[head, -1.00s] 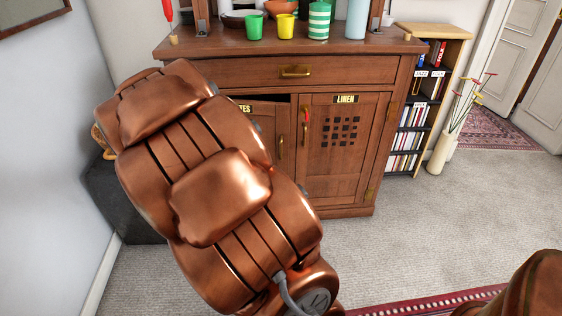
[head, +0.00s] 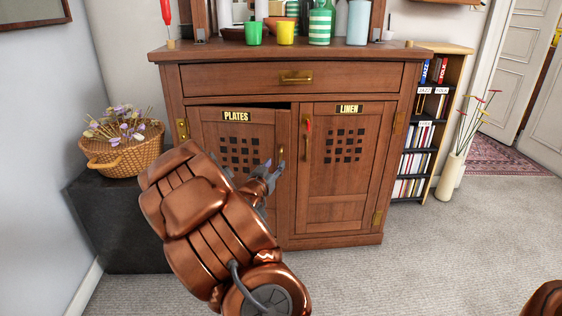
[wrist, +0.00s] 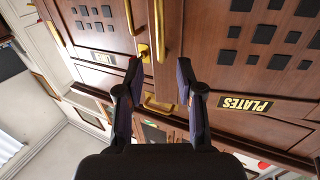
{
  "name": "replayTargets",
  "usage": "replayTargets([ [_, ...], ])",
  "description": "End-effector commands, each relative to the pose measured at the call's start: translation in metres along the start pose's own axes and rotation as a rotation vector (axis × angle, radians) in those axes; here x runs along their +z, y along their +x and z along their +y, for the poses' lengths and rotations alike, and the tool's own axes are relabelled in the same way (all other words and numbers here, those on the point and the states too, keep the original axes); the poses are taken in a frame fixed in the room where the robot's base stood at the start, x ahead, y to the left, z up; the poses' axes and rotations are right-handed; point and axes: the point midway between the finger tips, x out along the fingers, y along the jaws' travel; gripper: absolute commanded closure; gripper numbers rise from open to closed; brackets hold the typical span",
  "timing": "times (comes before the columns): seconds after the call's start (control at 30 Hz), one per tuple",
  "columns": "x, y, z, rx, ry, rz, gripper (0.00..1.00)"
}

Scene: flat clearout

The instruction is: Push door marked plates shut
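The door marked PLATES (head: 258,137) is the left door of the wooden cabinet in the head view. It stands slightly ajar, with a dark gap along its top and its hinge on the left. Its brass handle (head: 281,153) is at its right edge. My gripper (head: 276,170) is in front of that edge, low by the handle. In the wrist view the door (wrist: 225,70) and its label appear upside down on the right. The two fingers (wrist: 160,62) are apart with nothing between them. I cannot tell whether they touch the door.
The door marked LINEN (head: 342,180) is flush beside it, with a red item on its handle. Cups and bottles stand on the cabinet top. A wicker basket (head: 125,152) sits on a dark box at left. A bookshelf (head: 432,110) and vase (head: 450,175) stand at right. Carpet in front is clear.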

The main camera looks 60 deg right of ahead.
Motion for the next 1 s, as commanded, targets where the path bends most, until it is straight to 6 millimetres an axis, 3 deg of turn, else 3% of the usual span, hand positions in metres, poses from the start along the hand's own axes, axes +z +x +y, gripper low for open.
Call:
replayTargets([
  [0.5, 0.002, 0.055, 0.000, -0.001, 0.000, 0.001, 0.63],
  [1.0, 0.001, 0.069, -0.001, -0.003, -0.001, -0.002, 0.63],
])
